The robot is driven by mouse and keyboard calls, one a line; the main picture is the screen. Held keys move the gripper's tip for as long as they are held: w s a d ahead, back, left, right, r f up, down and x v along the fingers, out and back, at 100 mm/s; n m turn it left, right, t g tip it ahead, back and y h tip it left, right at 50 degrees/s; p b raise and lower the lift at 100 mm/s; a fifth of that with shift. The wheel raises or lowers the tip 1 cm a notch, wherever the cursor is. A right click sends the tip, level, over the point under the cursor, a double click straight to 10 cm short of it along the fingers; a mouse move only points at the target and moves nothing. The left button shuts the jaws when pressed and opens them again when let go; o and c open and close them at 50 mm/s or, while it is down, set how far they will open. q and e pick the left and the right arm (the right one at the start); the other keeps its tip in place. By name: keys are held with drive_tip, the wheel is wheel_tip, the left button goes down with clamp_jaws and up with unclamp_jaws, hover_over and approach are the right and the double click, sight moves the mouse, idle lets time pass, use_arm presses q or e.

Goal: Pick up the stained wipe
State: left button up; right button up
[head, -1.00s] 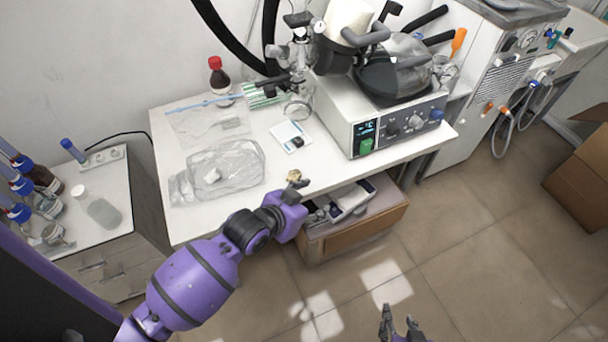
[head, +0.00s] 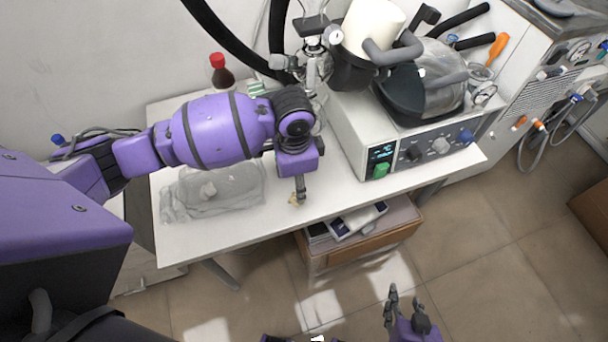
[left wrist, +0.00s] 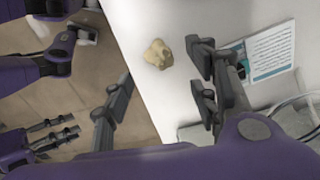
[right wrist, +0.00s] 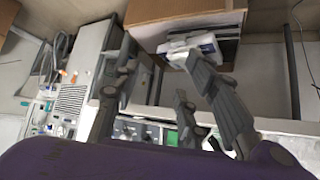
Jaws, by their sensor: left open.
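The stained wipe is a small crumpled yellowish-beige lump (head: 294,201) on the white table, close to its front edge. In the left wrist view the wipe (left wrist: 158,54) lies on the white top beyond and between the spread fingers, touched by neither. My left gripper (left wrist: 160,88) is open and empty. In the head view my left gripper (head: 299,192) points down over the wipe and partly covers it. My right gripper (head: 406,311) is open and empty, low in front of the table; its spread fingers show in the right wrist view (right wrist: 160,95).
A clear plastic bag (head: 235,190) lies left of the wipe. A white instrument with a dark display (head: 425,145) stands on the right. A red-capped bottle (head: 222,72) is at the back. A printed card (left wrist: 262,52) lies near the left gripper. A cardboard box (head: 360,245) sits below the table.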

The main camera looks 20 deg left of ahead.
use_arm(q)
drive_tip(key=shift+w+f, duration=0.15)
drive_tip(key=shift+w, duration=0.1)
drive_tip(key=shift+a+f, duration=0.1)
drive_tip(key=shift+f, duration=0.15)
drive_tip(key=shift+s+f, duration=0.25)
drive_tip(key=shift+f, duration=0.4)
drive_tip(key=shift+s+f, duration=0.2)
drive_tip(key=shift+f, duration=0.4)
wheel_tip(320, 180, down, 4)
drive_tip(key=shift+w+r, duration=0.1)
drive_tip(key=shift+r, duration=0.05)
drive_tip(key=shift+f, duration=0.3)
drive_tip(key=shift+c, duration=0.2)
use_arm(e)
drive_tip(key=shift+s+f, duration=0.5)
drive_tip(key=shift+s, duration=0.05)
